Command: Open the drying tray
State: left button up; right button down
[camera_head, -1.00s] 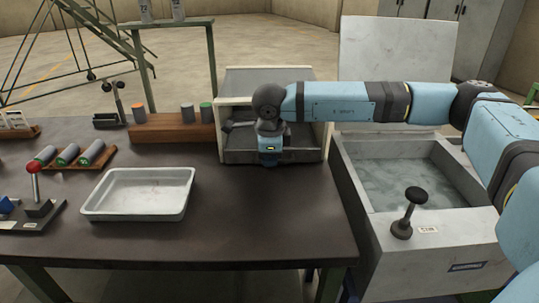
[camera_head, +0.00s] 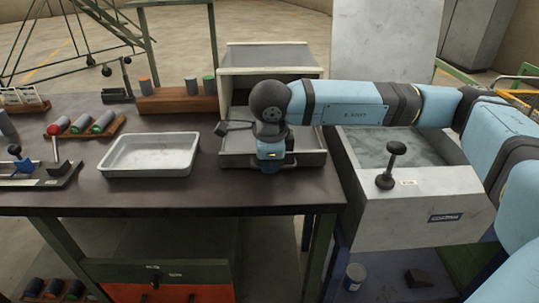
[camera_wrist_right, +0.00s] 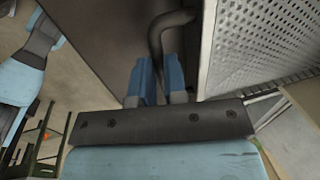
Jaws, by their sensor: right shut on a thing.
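The drying tray (camera_head: 308,159) is a grey metal drawer in the pale box (camera_head: 262,57) at the back right of the dark table. It stands pulled out past the front of the box, towards me. In the right wrist view its perforated floor (camera_wrist_right: 265,45) fills the upper right. My right gripper (camera_wrist_right: 161,84) has its two blue fingers closed on the dark curved handle (camera_wrist_right: 160,35) at the tray's side of that view. In the head view my right wrist hides part of the tray, and the fingertips cannot be made out. My left gripper is not in view.
A white empty pan (camera_head: 150,155) sits left of the tray on the table. A water tank (camera_head: 410,180) with a black knob (camera_head: 392,150) stands at the right. A wooden rack (camera_head: 176,100) holds coloured cylinders behind. The table in front of the tray is clear.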

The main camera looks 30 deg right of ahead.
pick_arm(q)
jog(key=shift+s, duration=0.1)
pick_arm(e)
jog(key=shift+s+a, duration=0.1)
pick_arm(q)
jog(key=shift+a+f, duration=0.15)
pick_arm(e)
jog(key=c, duration=1.2)
grip_release()
jog(key=shift+o, duration=0.2)
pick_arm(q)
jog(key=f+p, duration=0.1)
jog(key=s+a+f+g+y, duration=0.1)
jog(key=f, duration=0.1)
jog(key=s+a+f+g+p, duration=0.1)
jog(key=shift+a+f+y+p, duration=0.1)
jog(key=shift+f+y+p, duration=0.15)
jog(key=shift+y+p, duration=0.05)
pick_arm(e)
notch_tip(320, 180, up, 14)
jog(key=s+a, duration=0.1)
jog(key=s, duration=0.1)
jog(key=shift+s+a+f, duration=0.15)
jog(key=shift+a+f, duration=0.05)
jog(key=shift+a, duration=0.05)
